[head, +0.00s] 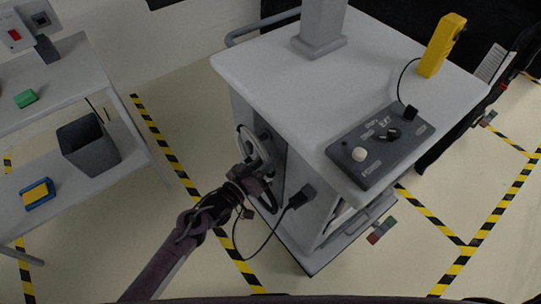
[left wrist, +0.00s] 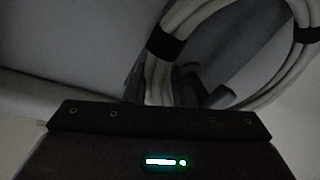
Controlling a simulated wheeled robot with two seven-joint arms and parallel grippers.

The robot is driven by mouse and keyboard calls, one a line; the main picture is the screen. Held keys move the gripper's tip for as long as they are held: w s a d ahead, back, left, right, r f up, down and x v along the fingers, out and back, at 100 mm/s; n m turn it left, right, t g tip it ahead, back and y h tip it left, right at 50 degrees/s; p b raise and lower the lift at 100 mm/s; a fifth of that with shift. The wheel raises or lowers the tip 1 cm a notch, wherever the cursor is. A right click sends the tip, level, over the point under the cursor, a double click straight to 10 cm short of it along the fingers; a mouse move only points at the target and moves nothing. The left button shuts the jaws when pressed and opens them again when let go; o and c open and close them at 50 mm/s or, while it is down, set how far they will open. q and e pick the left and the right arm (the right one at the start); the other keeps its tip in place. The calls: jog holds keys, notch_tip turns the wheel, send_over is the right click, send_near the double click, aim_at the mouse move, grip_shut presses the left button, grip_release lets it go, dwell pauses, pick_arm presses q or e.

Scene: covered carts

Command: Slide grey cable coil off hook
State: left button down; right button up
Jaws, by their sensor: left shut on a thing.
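The grey cable coil (head: 247,143) hangs at the left side of the white cart, partly hidden by my left arm. In the left wrist view the coil (left wrist: 185,22) is a pale bundle of loops with black ties. My left gripper (head: 266,188) is at the coil's lower part against the cart's side. It is shut on the coil, whose strands run down between the fingers in the left wrist view. I cannot make out the hook clearly in either view. My right gripper is not in view.
The cart top (head: 275,75) carries a grey control box (head: 380,146) and a yellow handset (head: 441,45). A black plug (head: 301,196) on a dangling black cable is close to my left gripper. A shelf cart with a grey bin (head: 88,146) stands left, with open floor between.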

pick_arm(q)
jog(key=w+a+p+v, duration=0.1)
jog(key=p+v, duration=0.2)
jog(key=v, duration=0.4)
jog(key=shift+a, duration=0.3)
dwell(0.4)
jog(key=shift+s+r, duration=0.1)
